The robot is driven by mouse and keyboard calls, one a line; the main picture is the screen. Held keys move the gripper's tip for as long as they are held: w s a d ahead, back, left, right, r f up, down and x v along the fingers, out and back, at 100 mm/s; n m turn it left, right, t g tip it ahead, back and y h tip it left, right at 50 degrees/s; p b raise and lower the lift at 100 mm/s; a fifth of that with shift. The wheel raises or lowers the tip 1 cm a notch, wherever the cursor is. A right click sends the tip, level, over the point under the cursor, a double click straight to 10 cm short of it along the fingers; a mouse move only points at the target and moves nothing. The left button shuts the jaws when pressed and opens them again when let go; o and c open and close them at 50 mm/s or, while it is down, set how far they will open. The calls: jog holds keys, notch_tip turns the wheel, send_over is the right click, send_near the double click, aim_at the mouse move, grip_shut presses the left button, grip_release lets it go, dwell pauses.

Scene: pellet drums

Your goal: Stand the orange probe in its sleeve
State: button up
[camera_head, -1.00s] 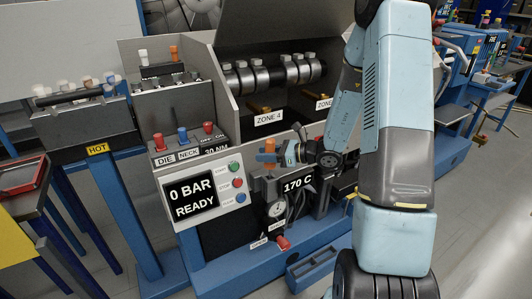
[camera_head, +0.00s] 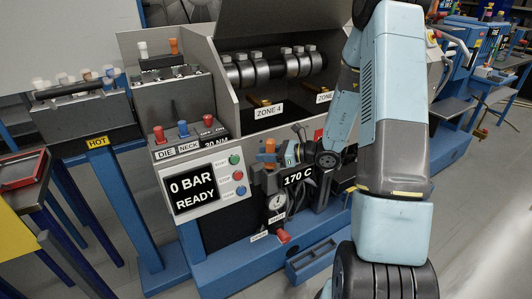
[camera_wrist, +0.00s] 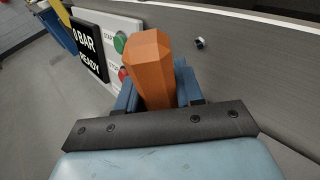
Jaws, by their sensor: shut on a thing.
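The orange probe (camera_head: 270,147) shows its orange top in front of the machine, just right of the button panel. In the wrist view its faceted orange handle (camera_wrist: 154,62) stands up between two blue fingers. My gripper (camera_head: 275,156) is shut on the probe, and its fingers also show in the wrist view (camera_wrist: 157,95). The probe's lower part is hidden behind the gripper and dark fittings. I cannot tell which fitting is the sleeve, or whether the probe's tip is in it.
Below my gripper are a round gauge (camera_head: 277,202) and a red knob (camera_head: 284,236). A 170 C display (camera_head: 298,175) is close to its right. The button panel (camera_head: 205,182) reads 0 BAR, READY. A blue open tray (camera_head: 313,262) sits low in front.

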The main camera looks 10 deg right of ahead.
jog(key=shift+f, duration=0.8)
jog(key=o, duration=1.2)
jog(key=shift+d, duration=0.1)
jog(key=v, duration=1.3)
jog(key=shift+s+d, duration=0.15)
jog(key=shift+d, duration=0.15)
